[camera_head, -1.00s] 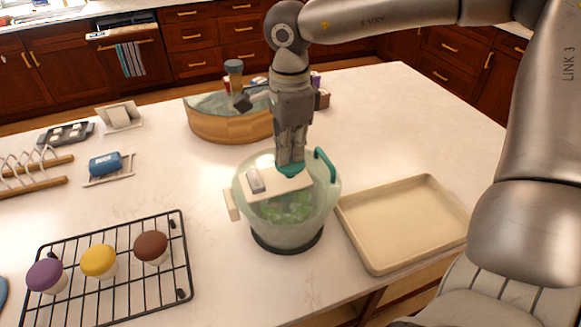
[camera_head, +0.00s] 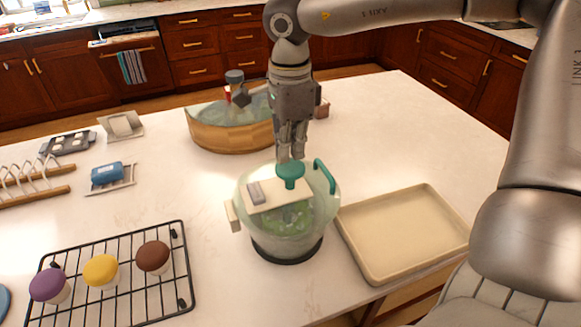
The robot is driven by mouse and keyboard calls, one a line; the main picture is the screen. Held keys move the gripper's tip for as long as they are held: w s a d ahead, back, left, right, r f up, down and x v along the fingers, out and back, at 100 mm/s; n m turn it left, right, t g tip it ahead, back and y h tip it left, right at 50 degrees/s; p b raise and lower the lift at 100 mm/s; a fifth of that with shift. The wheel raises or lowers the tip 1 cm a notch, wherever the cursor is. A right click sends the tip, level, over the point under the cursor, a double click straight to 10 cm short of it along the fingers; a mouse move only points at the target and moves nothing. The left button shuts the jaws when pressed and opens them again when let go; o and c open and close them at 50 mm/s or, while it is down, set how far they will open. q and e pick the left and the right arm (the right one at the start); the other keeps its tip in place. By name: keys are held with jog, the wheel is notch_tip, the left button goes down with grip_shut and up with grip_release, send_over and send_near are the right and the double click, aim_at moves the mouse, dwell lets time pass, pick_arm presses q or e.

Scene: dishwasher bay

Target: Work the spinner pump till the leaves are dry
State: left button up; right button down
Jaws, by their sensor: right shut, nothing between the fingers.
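The salad spinner (camera_head: 285,230) is a translucent bowl on a dark base, with a cream lid plate and green leaves (camera_head: 290,216) showing through it. Its teal pump knob (camera_head: 291,171) stands up above the lid. A teal handle (camera_head: 325,176) rises at the bowl's right rim. My right gripper (camera_head: 291,155) points down with its fingers closed together, right at the top of the knob. I cannot tell whether the fingertips touch the knob. My left gripper is not in view.
A beige tray (camera_head: 350,240) lies close to the right of the spinner. A wooden tub (camera_head: 222,135) stands behind it. A black cooling rack (camera_head: 130,305) with three cupcakes is at the front left. The countertop at the right back is clear.

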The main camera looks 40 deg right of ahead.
aim_at(290, 166)
dwell(0.5)
notch_tip(290, 166, down, 6)
jog(key=b, duration=0.5)
jog(key=shift+r, duration=0.15)
jog(key=shift+r+p, duration=1.6)
jog(key=shift+r, duration=1.35)
jog(key=shift+f, duration=0.15)
notch_tip(290, 166, down, 5)
jog(key=b, duration=0.5)
jog(key=shift+f, duration=0.1)
jog(key=shift+r+p, duration=1.85)
jog(key=shift+r, duration=0.85)
